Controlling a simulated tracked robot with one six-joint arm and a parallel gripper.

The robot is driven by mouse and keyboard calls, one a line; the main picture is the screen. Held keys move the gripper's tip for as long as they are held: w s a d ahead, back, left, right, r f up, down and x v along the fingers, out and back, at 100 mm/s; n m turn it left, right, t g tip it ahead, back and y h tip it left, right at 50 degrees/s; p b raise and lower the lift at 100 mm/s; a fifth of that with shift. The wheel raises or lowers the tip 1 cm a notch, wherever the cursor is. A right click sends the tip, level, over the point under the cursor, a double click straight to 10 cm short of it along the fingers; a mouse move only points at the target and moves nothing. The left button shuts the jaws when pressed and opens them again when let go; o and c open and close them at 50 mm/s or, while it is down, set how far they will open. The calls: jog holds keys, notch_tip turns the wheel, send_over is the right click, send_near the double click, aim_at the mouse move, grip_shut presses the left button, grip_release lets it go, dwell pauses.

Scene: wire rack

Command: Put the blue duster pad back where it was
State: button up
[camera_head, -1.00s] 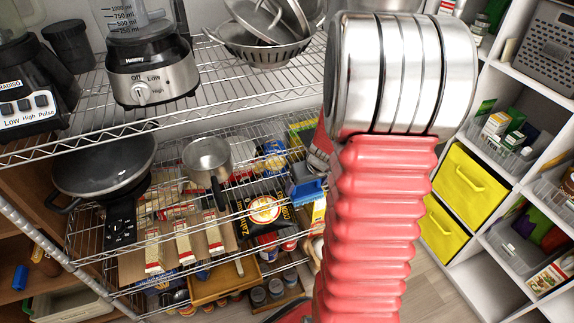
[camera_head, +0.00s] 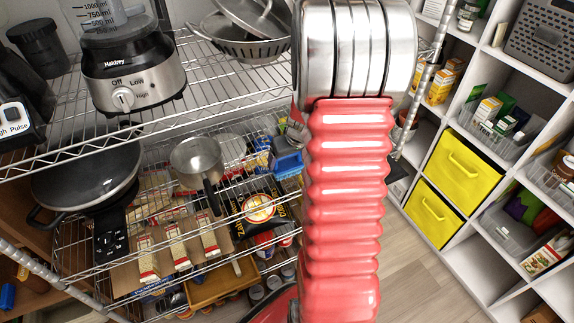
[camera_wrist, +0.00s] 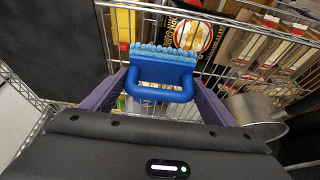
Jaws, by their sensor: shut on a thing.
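The blue duster pad (camera_wrist: 160,72) has a bristly light-blue top edge and a loop handle. In the wrist view it sits between the two purple fingers of my gripper (camera_wrist: 162,88), which is shut on it. In the head view the blue pad (camera_head: 289,165) shows just left of my red arm, in front of the middle rack shelf. My gripper is mostly hidden behind the arm there. I cannot tell whether the pad touches the wires.
The wire rack (camera_head: 215,95) holds a blender (camera_head: 125,85), a black pan (camera_head: 85,180), a steel saucepan (camera_head: 196,160) and a black bag (camera_head: 258,215). In the wrist view the saucepan (camera_wrist: 255,110) is close right of my gripper. Yellow bins (camera_head: 460,172) stand right; the floor between is clear.

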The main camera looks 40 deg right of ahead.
aim_at(288, 165)
notch_tip(288, 165, down, 3)
jog(key=shift+r, duration=0.1)
jog(key=shift+f, duration=0.25)
jog(key=shift+f, duration=0.1)
jog(key=o, duration=1)
jog(key=shift+c, duration=0.2)
jog(key=v, duration=1.2)
jog(key=shift+a, duration=0.15)
